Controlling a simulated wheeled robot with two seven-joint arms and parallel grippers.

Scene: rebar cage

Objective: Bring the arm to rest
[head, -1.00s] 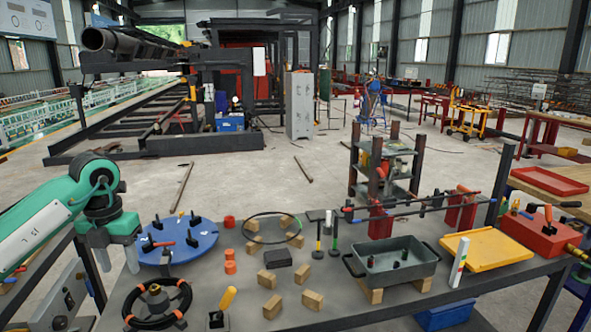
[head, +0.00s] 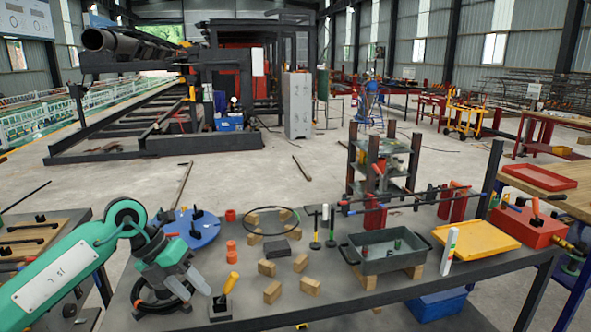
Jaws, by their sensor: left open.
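My left arm, green and grey, comes in from the left in the head view. Its left gripper (head: 194,288) points down over the left front part of the grey workbench (head: 345,292). Its fingers are apart and nothing shows between them. The gripper partly hides a black coiled ring (head: 145,304). A yellow-handled tool on a dark block (head: 224,301) is close to its right. I cannot tell whether the fingers touch anything. My right gripper is not in view.
A blue round plate (head: 196,230) lies behind the gripper. Several wooden blocks (head: 272,292), a grey tray (head: 378,262) and a yellow tray (head: 474,241) stand to the right. A second table (head: 72,219) is at the left. Bare bench shows around the front blocks.

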